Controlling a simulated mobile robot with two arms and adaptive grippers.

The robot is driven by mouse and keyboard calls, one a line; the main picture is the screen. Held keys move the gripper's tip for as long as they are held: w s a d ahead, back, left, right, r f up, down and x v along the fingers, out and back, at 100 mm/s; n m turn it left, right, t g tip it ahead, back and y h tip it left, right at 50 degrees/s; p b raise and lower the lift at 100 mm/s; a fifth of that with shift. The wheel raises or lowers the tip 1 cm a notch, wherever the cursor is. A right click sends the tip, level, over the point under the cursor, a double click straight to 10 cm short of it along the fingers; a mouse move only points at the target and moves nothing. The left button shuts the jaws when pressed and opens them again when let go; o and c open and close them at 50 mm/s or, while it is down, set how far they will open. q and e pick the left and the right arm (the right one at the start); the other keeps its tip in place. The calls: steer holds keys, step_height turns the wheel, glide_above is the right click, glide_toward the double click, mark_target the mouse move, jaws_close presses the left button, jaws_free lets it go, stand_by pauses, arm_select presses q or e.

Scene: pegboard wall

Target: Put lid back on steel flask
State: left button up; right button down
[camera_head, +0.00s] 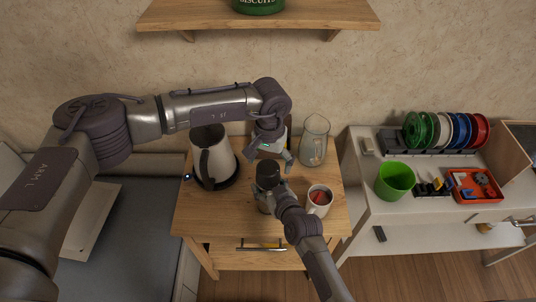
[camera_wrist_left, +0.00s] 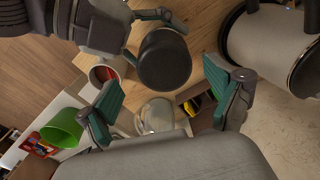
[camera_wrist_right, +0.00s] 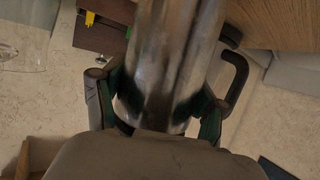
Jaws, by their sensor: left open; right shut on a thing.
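The steel flask (camera_wrist_right: 165,60) stands between the fingers of my right gripper (camera_wrist_right: 158,108), which is shut on its metal body. The black lid (camera_head: 268,172) sits at the flask's top in the head view, and shows as a dark rounded cap in the left wrist view (camera_wrist_left: 165,60). From these views I cannot tell whether it is fully seated. My left gripper (camera_head: 271,157) is open, its fingers spread and apart from the lid, just behind it in the head view. The left wrist view shows both its green-padded fingers (camera_wrist_left: 172,95) with nothing between them.
On the wooden table (camera_head: 200,232), a kettle (camera_head: 214,160) stands left, a glass jug (camera_head: 314,142) back right, and a white mug (camera_head: 319,200) close right of the flask. A white side table holds a green cup (camera_head: 395,181), spools and a red tray (camera_head: 475,187). A shelf (camera_head: 300,14) is above.

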arm_select(q)
steer(key=n, duration=0.4)
steer(key=shift+s+d+r+n, duration=0.1)
steer(key=shift+d+r+n, duration=0.1)
steer(key=shift+n, duration=0.1)
steer(key=n, duration=0.4)
steer(key=shift+d, duration=0.1)
steer(key=n, duration=0.6)
steer(key=shift+d+r+n, duration=0.15)
steer(key=shift+r+n, duration=0.1)
steer(key=shift+n, duration=0.15)
steer(key=n, duration=0.6)
steer(key=shift+r+n, duration=0.2)
steer(key=shift+n, duration=0.1)
steer(key=n, duration=0.6)
steer(key=shift+r+n, duration=0.2)
steer(key=shift+n, duration=0.2)
steer(key=n, duration=0.4)
steer(key=shift+r, duration=0.1)
steer(key=n, duration=0.7)
steer(key=shift+a+r, duration=0.15)
steer(key=shift+a, duration=0.1)
steer(key=n, duration=0.4)
steer(key=shift+w+a+r, duration=0.1)
steer(key=shift+w+a, duration=0.05)
steer(key=shift+w, duration=0.05)
steer(key=n, duration=0.5)
steer(key=shift+a+r, duration=0.1)
steer(key=shift+a, duration=0.15)
